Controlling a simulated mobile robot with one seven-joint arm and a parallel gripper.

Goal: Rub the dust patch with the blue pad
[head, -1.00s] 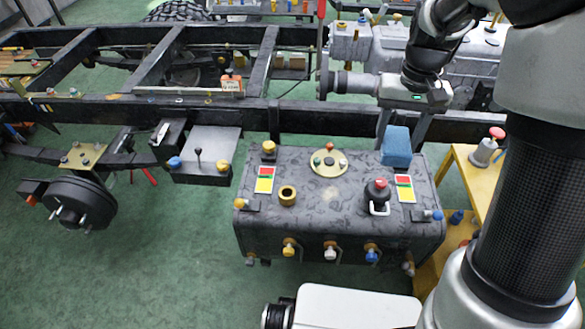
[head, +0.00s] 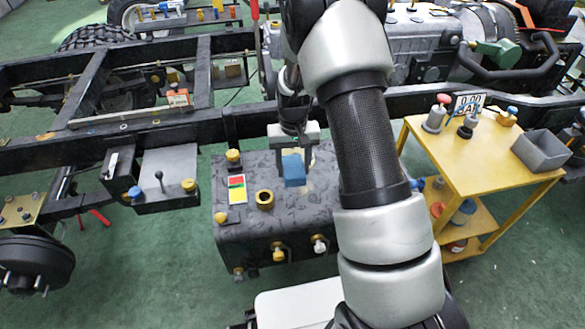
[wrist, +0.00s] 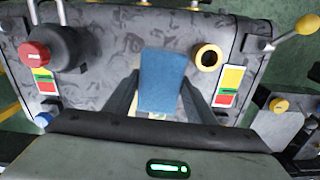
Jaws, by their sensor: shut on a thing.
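The blue pad (head: 294,171) is a small block held between the two fingers of my gripper (head: 294,158), over the top of the dark mottled box (head: 225,205). In the wrist view the pad (wrist: 163,82) stands out between the fingers, with the box top behind it. I cannot tell whether the pad touches the box. The dust patch (head: 312,194) is a faint pale smudge on the box top, just right of the pad and partly hidden by my arm. In the wrist view the pad may cover part of it.
A black chassis rail (head: 180,132) runs behind. A yellow cart (head: 480,160) stands right.

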